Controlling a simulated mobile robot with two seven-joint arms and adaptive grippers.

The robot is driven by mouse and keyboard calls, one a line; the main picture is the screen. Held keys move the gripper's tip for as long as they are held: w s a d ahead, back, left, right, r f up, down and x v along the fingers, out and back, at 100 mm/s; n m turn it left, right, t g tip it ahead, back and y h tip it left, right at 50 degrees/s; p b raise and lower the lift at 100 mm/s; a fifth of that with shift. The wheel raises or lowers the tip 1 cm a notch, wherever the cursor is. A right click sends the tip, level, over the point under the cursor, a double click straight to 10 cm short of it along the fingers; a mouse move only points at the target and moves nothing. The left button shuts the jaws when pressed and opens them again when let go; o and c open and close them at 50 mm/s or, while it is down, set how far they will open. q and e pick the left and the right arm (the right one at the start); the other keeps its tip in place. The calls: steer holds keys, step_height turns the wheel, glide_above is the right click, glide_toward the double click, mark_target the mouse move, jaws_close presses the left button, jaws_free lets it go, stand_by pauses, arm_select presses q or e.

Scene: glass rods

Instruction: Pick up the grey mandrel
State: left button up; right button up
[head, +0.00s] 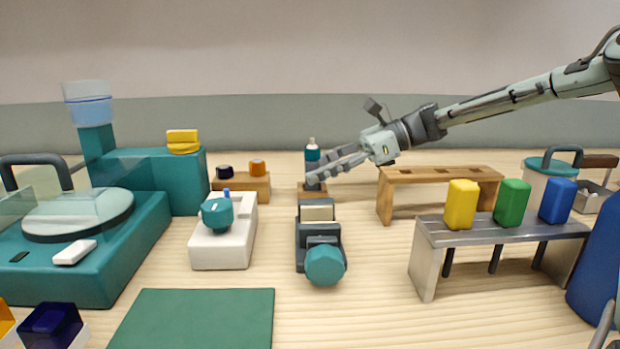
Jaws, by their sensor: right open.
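An upright piece with a pale tip, a teal upper part (312,153) and a dark grey lower part stands in a small wooden block (312,194) at the back middle. It is the likeliest grey mandrel, but I cannot tell for sure. My right gripper (311,172) reaches in from the right, its fingers open and pointing left at this piece. The fingers overlap its middle in the picture and hide part of it. I cannot tell whether they touch it. My left gripper is out of view.
A wooden rack (440,174) stands below my right arm. A grey bench (500,237) holds yellow, green and blue handled pieces. A teal and grey device (325,262) stands in front of the wooden block. A white device (222,247) and a large teal machine (90,275) are left.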

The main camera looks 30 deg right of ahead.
steer(key=shift+x, duration=0.8)
steer(key=shift+c, duration=0.6)
jaws_close()
steer(key=shift+r, duration=0.1)
